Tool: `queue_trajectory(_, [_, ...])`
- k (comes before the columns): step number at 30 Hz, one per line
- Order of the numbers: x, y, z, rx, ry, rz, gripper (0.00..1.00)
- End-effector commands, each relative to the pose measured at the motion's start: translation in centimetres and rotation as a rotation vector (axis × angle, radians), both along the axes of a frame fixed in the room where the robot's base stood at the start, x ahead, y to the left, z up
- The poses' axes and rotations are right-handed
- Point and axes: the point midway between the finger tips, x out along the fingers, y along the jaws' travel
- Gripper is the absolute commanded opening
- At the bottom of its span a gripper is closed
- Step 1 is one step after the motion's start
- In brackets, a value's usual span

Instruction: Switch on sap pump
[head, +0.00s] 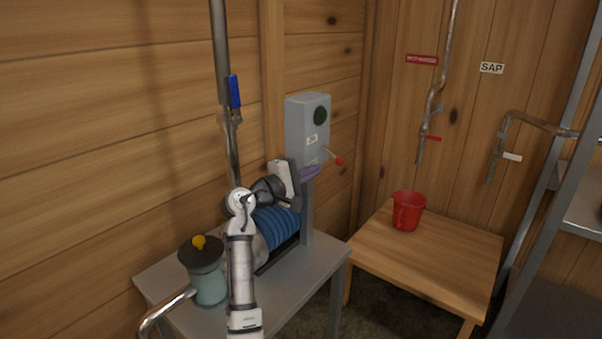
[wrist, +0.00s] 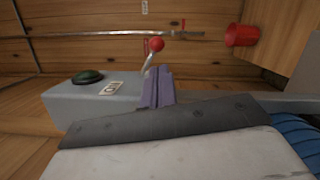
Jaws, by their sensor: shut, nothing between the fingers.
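A grey switch box (head: 296,132) stands on a post above the sap pump, whose blue ribbed motor (head: 277,227) sits on a grey table. The box has a dark green round lamp or button (head: 320,115) and a label. A lever with a red knob (head: 338,160) sticks out from its side, angled slightly down. My gripper (head: 312,172) has purple fingers, shut and empty, just below the lever near the box. In the wrist view the fingers (wrist: 160,86) lie close beside the lever's base, with the red knob (wrist: 157,44) beyond them. I cannot tell whether they touch the lever.
Pipes and a "SAP" sign (head: 491,68) are on the back wall. A blue-handled valve (head: 234,92) is on the left pipe. A teal canister (head: 208,286) stands beside my arm.

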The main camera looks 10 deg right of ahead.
Motion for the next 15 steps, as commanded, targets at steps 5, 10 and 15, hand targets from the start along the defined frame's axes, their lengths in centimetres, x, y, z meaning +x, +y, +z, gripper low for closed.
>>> queue_trajectory(5, [1.2,-2.5,0.3,0.000,0.001,-0.001,0.00])
queue_trajectory(10, [1.8,-3.7,0.3,0.000,0.000,0.000,0.00])
queue_trajectory(15, [1.9,-3.8,0.2,0.000,-0.001,0.001,0.00])
